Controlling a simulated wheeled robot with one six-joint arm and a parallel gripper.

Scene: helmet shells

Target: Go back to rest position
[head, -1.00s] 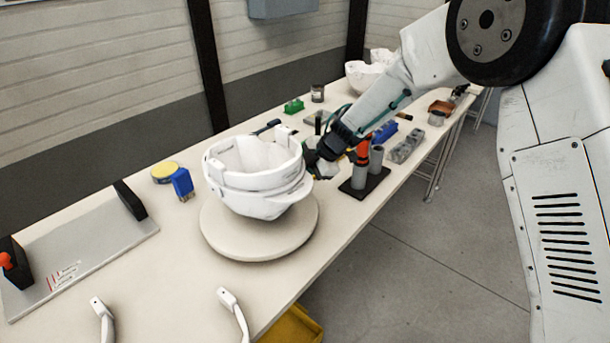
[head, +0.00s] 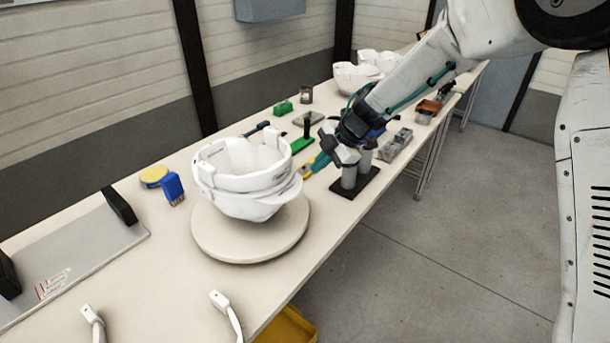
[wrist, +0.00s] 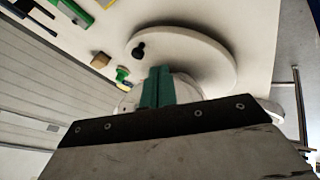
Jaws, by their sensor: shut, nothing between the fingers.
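My gripper (head: 320,163) is in the head view, just right of the white helmet shell (head: 245,180). Its teal fingers are together and empty, pointing toward the shell, with a small gap in the picture between them. The closed fingers (wrist: 157,87) also show in the middle of the wrist view. The helmet shell sits open side up on a round cream turntable (head: 250,242). In the wrist view the turntable (wrist: 215,50) is behind the fingers, and the gripper body hides much of what is there.
Two grey cylinders (head: 349,177) on a black base stand right below my wrist. A blue-handled brush (head: 173,188), a yellow disc (head: 154,175) and a metal plate (head: 75,255) lie to the left. More white shells (head: 355,76) stand at the back. The floor at right is clear.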

